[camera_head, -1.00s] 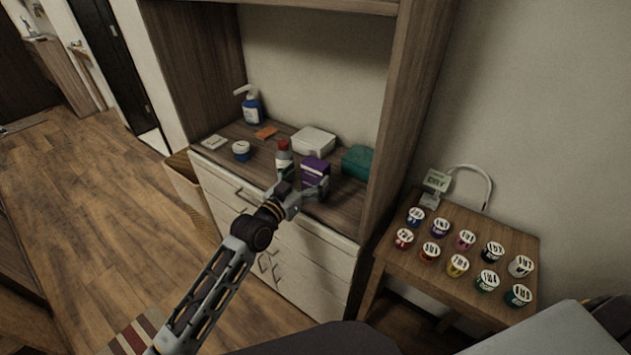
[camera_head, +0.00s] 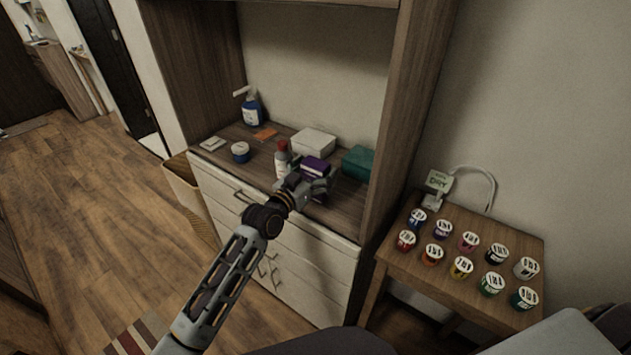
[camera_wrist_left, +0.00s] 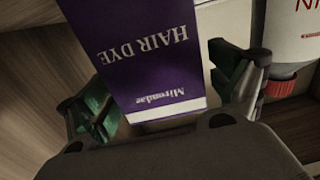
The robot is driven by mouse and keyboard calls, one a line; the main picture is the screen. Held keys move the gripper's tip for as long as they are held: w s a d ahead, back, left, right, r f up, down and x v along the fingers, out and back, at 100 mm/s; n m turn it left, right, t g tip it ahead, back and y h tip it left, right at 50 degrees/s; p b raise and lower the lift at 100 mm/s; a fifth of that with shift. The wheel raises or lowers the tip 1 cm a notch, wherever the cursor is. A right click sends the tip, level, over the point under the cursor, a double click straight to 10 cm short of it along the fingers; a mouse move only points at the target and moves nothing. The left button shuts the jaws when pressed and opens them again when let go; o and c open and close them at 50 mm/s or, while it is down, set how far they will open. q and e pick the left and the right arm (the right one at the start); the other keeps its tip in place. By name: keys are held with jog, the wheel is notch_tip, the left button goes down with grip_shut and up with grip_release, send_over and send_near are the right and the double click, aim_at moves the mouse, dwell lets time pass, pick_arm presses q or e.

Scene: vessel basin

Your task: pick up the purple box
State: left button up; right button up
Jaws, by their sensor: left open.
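The purple box (camera_head: 315,166) stands on the cabinet's wooden counter, partly hidden by my left gripper. In the left wrist view the box (camera_wrist_left: 150,55) appears upside down with "HAIR DYE" lettering, between the two fingers. My left gripper (camera_head: 312,181) is open around the box in the head view. In the left wrist view the gripper (camera_wrist_left: 165,95) has one finger on each side of the box, with a visible gap at the left finger. My right gripper is not in view.
A white bottle with a red cap (camera_head: 282,160) stands close left of the box. A teal box (camera_head: 358,163) is to its right and a white box (camera_head: 313,142) behind. A side table (camera_head: 450,290) at right holds several small jars.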

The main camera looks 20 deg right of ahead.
pick_arm(q)
jog(key=c, duration=1.2)
jog(key=shift+r, duration=0.2)
jog(key=shift+r, duration=4.85)
